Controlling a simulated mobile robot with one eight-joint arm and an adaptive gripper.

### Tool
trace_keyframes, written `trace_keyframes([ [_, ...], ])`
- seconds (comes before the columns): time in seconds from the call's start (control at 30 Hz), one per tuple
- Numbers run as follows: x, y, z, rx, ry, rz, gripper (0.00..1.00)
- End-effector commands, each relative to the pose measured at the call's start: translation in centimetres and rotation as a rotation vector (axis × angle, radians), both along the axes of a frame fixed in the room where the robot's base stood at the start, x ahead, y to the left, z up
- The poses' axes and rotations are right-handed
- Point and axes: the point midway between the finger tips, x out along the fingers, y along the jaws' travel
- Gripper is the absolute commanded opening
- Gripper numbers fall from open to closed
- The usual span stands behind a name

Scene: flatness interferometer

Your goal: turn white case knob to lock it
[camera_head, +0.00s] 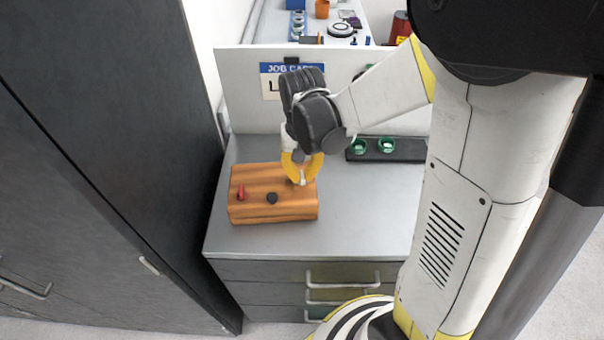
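An orange wood-grain case (272,211) sits on the grey cabinet top, with several knobs on its upper face. A red knob (241,193) stands at its left and a black knob (272,198) near its middle. A small white part (301,179), which looks like the white knob, shows at its right back, between the yellow fingers of my gripper (302,176). My gripper points down at it from above. The fingers hide most of the white part, and I cannot tell whether they touch it or how it is turned.
A dark tray (405,150) with two green cups stands behind to the right. A white panel with a job card sign (291,82) rises at the back. A tall dark cabinet (110,130) closes off the left. The cabinet top (365,215) right of the case is clear.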

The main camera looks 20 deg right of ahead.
Motion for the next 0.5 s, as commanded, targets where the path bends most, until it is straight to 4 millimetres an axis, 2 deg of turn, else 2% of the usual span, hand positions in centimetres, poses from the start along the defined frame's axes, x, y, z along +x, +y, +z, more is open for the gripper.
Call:
trace_keyframes([
  [0.17,-0.02,0.00,-0.02,0.000,0.000,0.001,0.00],
  [0.2,-0.02,0.00,-0.02,0.000,0.000,0.001,0.17],
  [0.23,-0.02,0.00,-0.02,0.000,0.000,0.001,0.27],
  [0.27,-0.02,0.00,-0.02,0.000,0.000,0.001,0.32],
  [0.5,-0.01,0.00,-0.01,0.000,0.000,0.001,0.32],
])
